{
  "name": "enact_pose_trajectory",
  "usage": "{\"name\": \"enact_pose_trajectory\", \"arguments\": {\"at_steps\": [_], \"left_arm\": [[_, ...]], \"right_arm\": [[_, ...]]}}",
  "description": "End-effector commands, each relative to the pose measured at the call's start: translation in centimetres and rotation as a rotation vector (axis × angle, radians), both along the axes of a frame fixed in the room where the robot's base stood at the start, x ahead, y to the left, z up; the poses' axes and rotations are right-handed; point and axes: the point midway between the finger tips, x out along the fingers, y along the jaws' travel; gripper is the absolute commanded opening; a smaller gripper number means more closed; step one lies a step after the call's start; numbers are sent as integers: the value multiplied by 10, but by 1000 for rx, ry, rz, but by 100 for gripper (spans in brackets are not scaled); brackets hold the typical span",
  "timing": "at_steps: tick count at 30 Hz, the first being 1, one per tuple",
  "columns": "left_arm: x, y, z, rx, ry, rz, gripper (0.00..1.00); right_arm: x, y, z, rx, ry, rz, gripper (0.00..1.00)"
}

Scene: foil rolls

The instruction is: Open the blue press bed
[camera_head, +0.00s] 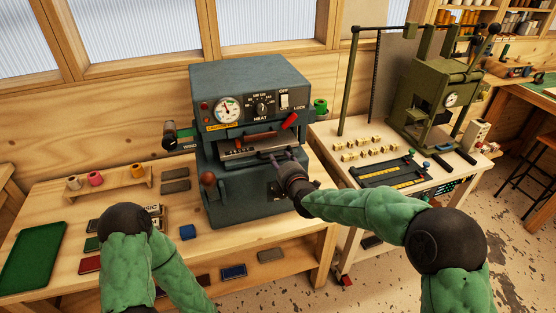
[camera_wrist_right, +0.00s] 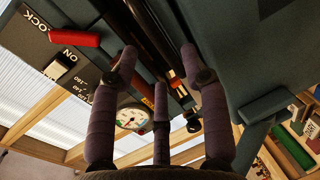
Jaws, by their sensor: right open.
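The blue press (camera_head: 250,85) is a large blue-grey machine on the left bench, with a gauge, a heat dial and a switch on its upper front. A red lock lever (camera_head: 290,120) sits at the right of this panel and also shows in the wrist view (camera_wrist_right: 74,39). The press bed (camera_head: 238,151) sits in the front opening, below a copper-coloured bar. My right gripper (camera_head: 278,157) is open at the right part of this opening. In the wrist view its spread fingers (camera_wrist_right: 158,75) show no object held. Contact with the bed is unclear. My left gripper is out of view.
A dark-red knob (camera_head: 207,180) stands at the press's lower left. A green tray (camera_head: 32,255) lies at far left, near a wooden spool rack (camera_head: 110,184). A green press (camera_head: 440,95) and small brass blocks (camera_head: 365,148) occupy the right bench.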

Motion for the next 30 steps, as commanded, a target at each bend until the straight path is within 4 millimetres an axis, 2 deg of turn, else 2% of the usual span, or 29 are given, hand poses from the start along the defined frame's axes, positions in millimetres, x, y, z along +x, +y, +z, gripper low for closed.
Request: {"name": "enact_pose_trajectory", "arguments": {"at_steps": [3, 9, 20, 25, 30], "left_arm": [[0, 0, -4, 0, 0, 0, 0], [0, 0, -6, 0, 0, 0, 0], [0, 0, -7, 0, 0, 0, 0], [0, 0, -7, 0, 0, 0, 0], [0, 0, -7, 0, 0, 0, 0]], "right_arm": [[14, 5, -5, 0, 0, 0, 46], [28, 10, -7, -1, 1, 1, 46], [31, 10, -7, 0, 0, 0, 46], [31, 10, -7, 0, 1, 0, 1], [31, 10, -7, 0, 1, 0, 0]]}}
